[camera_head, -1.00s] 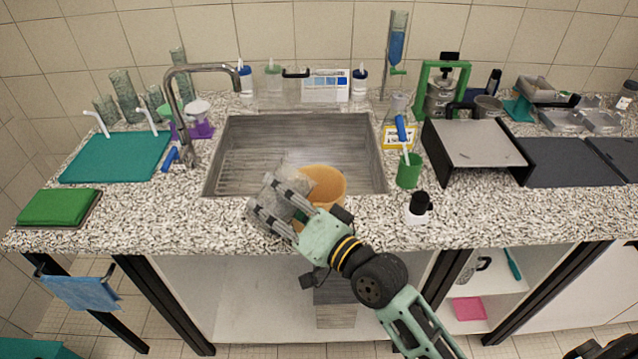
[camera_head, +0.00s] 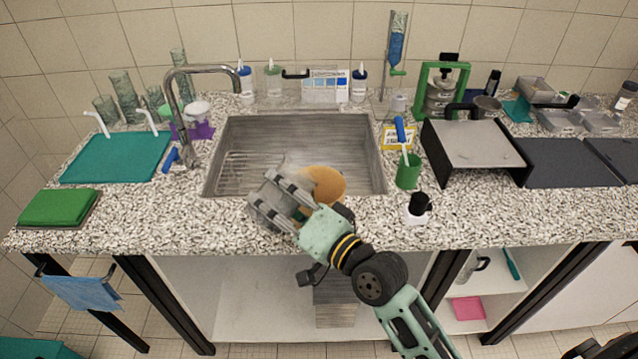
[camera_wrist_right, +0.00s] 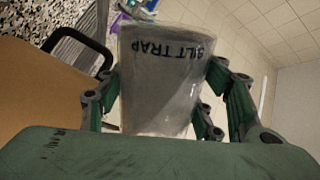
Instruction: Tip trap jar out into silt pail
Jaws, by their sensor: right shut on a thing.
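The trap jar is a clear, grey-looking vessel marked SILT TRAP, its letters upside down in the right wrist view (camera_wrist_right: 160,85). My right gripper (camera_head: 279,201) is shut on it, with fingers on both sides. In the head view the jar (camera_head: 266,208) is tilted at the sink's front edge, partly covered by the fingers. The orange silt pail (camera_head: 328,184) is just right of the jar, partly behind my gripper. It also fills the left of the right wrist view (camera_wrist_right: 40,90). The pail's inside and any flow from the jar cannot be made out. My left gripper is out of view.
The steel sink (camera_head: 240,150) lies behind the jar, with a tap (camera_head: 188,110) at its left. A black-capped bottle (camera_head: 417,208) and a green cup with a brush (camera_head: 408,172) stand to the right.

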